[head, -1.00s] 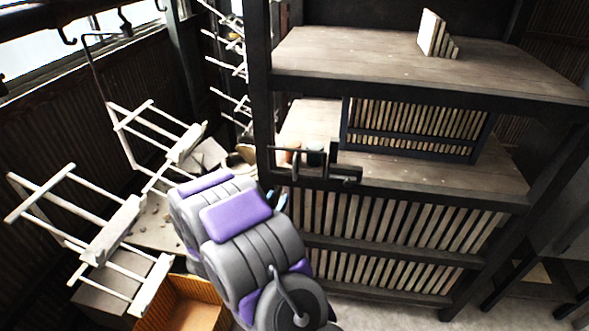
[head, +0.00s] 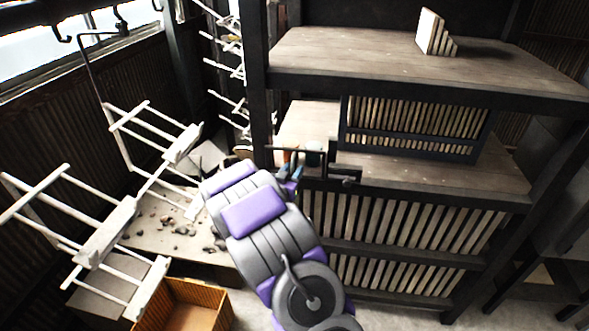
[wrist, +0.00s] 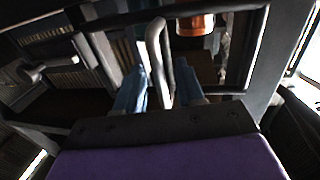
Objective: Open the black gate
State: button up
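The black gate (head: 329,158) is a small dark bar frame at the left front edge of the middle shelf, beside the post. In the wrist view, a dark bar frame (wrist: 258,50) spans the top and right. A grey looped handle (wrist: 156,35) stands up between my two blue fingers. My gripper (head: 291,172) is at the left part of the gate; it also shows in the wrist view (wrist: 165,85). The fingers are apart, with gaps visible beside the handle, so the gripper looks open around it. My arm covers part of the shelf front below the gate.
The shelf unit (head: 400,82) has slatted panels and a dark slatted crate (head: 414,128). An orange-topped object (wrist: 195,25) sits behind the gate. White hanger racks (head: 110,230) hang at the left, above stones on a bench. An orange-brown box (head: 185,305) stands on the floor.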

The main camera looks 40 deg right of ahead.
jog(key=shift+x, duration=1.1)
jog(key=shift+w, duration=0.1)
jog(key=c, duration=0.5)
jog(key=shift+a, duration=0.1)
grip_shut()
jog(key=shift+r, duration=0.1)
